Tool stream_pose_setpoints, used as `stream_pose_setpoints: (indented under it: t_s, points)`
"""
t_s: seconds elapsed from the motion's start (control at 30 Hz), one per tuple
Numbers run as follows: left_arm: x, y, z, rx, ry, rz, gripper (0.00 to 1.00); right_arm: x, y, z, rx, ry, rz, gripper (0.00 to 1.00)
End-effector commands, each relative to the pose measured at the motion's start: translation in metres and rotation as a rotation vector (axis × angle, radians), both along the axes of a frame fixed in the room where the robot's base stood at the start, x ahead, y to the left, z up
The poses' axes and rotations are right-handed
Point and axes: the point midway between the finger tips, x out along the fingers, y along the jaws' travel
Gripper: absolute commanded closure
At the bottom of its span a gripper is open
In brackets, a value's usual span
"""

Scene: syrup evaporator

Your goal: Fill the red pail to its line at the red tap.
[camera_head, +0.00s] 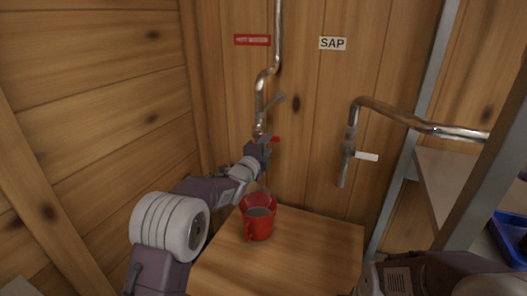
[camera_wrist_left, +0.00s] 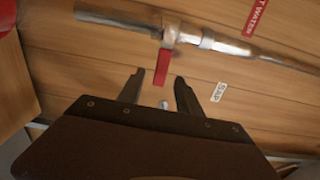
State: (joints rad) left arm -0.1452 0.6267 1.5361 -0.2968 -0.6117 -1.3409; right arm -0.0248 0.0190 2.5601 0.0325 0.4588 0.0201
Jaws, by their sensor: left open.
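The red pail (camera_head: 258,227) stands upright on the wooden table under the red tap, with greyish liquid inside. Its fill line cannot be made out. A faint thin streak shows above the pail; I cannot tell surely whether it is a running stream. The red tap's lever (camera_head: 275,139) is mostly hidden by my gripper in the head view. In the left wrist view the red lever (camera_wrist_left: 163,66) sticks out from the metal pipe (camera_wrist_left: 125,17). My left gripper (camera_wrist_left: 160,87) is open, its fingertips either side of the lever's free end. My right gripper is out of view.
A second tap with a white lever (camera_head: 366,157) hangs at the right under the SAP sign (camera_head: 332,43). A red sign (camera_head: 252,40) is on the wall above the red tap. A metal-framed shelf with a blue tray (camera_head: 509,238) stands at far right. The table's front (camera_head: 285,268) is clear.

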Motion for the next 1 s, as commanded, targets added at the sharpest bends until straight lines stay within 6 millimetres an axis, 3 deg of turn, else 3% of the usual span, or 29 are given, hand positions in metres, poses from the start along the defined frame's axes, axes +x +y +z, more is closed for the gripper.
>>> stream_pose_setpoints:
  t_s: [0.23, 0.6, 0.67, 0.73, 0.8, 0.87, 1.0]
  points:
    - [-0.031, 0.010, 0.000, 0.001, 0.000, 0.000, 0.58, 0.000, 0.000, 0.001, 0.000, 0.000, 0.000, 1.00]
    - [-0.034, 0.013, 0.001, 0.001, -0.001, 0.002, 0.58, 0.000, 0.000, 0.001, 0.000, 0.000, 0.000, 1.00]
    - [-0.035, 0.016, 0.010, -0.001, -0.016, 0.009, 0.58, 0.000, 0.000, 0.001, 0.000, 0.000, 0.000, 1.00]
    - [-0.039, 0.024, 0.032, -0.005, -0.048, 0.020, 0.58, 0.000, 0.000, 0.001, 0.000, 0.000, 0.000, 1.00]
    - [-0.060, 0.044, 0.042, -0.015, -0.029, 0.058, 0.58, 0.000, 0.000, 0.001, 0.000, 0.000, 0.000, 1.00]
    - [-0.081, 0.065, 0.015, -0.065, 0.107, 0.116, 0.58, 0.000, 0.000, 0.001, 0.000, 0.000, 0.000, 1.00]
    - [-0.140, 0.100, -0.062, -0.290, 0.463, 0.280, 0.58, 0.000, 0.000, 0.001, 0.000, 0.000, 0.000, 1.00]
